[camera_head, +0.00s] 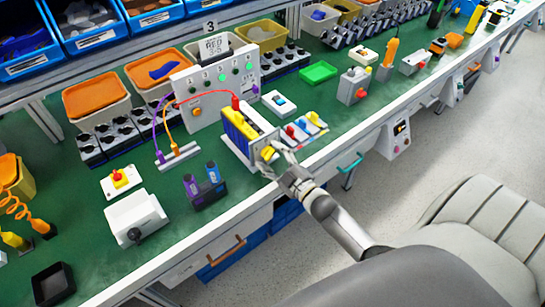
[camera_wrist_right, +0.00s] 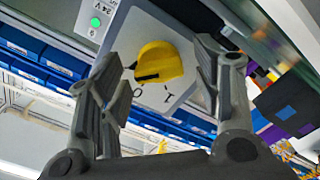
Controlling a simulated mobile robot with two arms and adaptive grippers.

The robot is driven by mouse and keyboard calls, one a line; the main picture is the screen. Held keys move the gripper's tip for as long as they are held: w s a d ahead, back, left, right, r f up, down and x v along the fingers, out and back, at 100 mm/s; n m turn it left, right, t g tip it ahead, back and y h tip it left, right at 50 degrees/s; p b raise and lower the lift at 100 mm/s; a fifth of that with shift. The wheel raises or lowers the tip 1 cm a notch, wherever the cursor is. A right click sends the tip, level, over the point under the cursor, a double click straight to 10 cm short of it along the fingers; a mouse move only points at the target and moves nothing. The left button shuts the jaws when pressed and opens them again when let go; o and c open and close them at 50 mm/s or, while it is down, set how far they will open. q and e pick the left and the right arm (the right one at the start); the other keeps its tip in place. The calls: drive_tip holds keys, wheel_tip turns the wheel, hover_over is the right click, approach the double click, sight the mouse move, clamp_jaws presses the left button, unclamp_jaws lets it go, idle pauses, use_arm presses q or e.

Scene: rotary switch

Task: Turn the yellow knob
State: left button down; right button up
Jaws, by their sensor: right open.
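The yellow knob (camera_wrist_right: 160,62) sits on a light grey plate (camera_wrist_right: 128,38) marked O and I. A dark mark shows on its lower left side, nearer the O. In the head view the knob (camera_head: 267,153) is on the front face of a box at the bench's front edge. My right gripper (camera_head: 278,159) is close in front of it. In the wrist view the right gripper (camera_wrist_right: 156,78) is open, one finger on each side of the knob, with visible gaps; I cannot tell if the fingers reach around it. My left gripper is not in view.
A power-supply-like box with yellow parts (camera_head: 243,131) stands beside the knob. A row of coloured switches (camera_head: 300,129) lies to its right and a dark holder (camera_head: 206,193) to its left.

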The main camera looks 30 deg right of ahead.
drive_tip(key=s+d, duration=0.1)
drive_tip(key=s, duration=1.1)
drive_tip(key=s+a+f+m+g, duration=0.1)
drive_tip(key=s+f+m+g, duration=0.2)
drive_tip(key=f, duration=0.7)
drive_tip(key=s+a+f+m+g+h, duration=0.1)
drive_tip(key=s+a+f+g, duration=0.2)
drive_tip(key=f, duration=0.6)
drive_tip(key=s+f+m+g, duration=0.1)
drive_tip(key=s+f+g, duration=0.3)
drive_tip(key=f, duration=0.6)
drive_tip(key=s+a+f+g, duration=0.1)
drive_tip(key=s+f+g, duration=0.1)
drive_tip(key=s+f, duration=0.2)
drive_tip(key=s+a+f+m+g, duration=0.1)
drive_tip(key=s+f, duration=0.4)
drive_tip(key=s, duration=0.6)
drive_tip(key=s+a+f+m+g, duration=0.1)
drive_tip(key=s+a+f+g, duration=0.2)
drive_tip(key=s, duration=0.4)
drive_tip(key=shift+s+a+f+g, duration=0.3)
drive_tip(key=shift+f+g, duration=0.2)
drive_tip(key=shift+f, duration=0.2)
